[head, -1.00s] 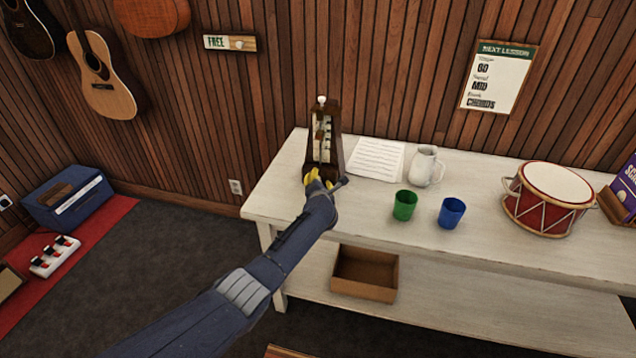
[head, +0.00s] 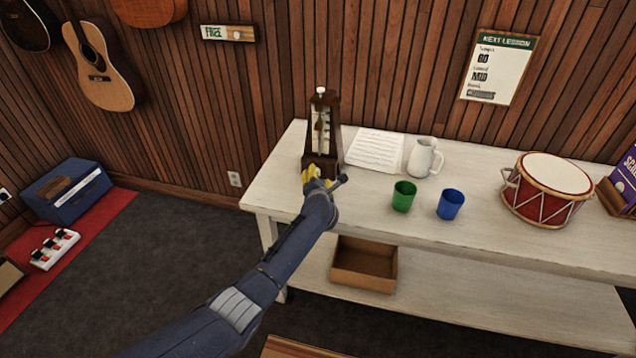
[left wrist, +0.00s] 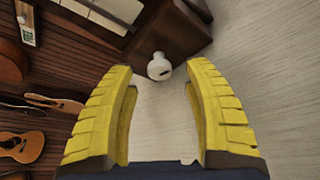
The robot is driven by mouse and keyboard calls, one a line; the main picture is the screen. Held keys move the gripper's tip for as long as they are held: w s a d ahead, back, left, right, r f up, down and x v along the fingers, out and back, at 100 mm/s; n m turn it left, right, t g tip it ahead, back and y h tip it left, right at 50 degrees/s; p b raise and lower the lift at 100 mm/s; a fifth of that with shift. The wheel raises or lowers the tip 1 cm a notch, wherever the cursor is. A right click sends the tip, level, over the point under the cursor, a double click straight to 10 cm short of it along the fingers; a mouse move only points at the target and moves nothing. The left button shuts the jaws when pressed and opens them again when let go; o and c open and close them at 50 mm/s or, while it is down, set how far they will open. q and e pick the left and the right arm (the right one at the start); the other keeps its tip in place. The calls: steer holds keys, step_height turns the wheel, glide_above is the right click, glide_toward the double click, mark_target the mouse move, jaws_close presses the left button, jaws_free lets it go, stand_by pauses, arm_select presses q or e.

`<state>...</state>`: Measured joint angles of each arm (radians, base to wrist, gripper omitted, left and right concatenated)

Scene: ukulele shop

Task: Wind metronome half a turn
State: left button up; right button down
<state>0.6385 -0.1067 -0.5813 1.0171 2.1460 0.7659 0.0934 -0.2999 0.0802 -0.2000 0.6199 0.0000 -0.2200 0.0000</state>
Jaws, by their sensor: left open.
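The metronome (head: 322,140) is a dark wooden, tapered case with a pale front, upright at the left end of the white table. In the left wrist view its dark case (left wrist: 170,30) shows at the top, with a round white knob (left wrist: 159,67) sticking out of it. My left gripper (head: 312,178) is at the front of the metronome's base. In the left wrist view its yellow fingers (left wrist: 157,85) are apart, with the knob just beyond and between their tips. Nothing is held. My right gripper is not in view.
On the white table (head: 380,215) a music sheet (head: 375,150), a white pitcher (head: 423,158), a green cup (head: 404,196), a blue cup (head: 451,204) and a red drum (head: 548,192) stand to the right. A brown box (head: 364,267) sits on the lower shelf.

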arm_select(q)
steer(key=shift+v, duration=1.9)
steer(key=shift+r, duration=0.15)
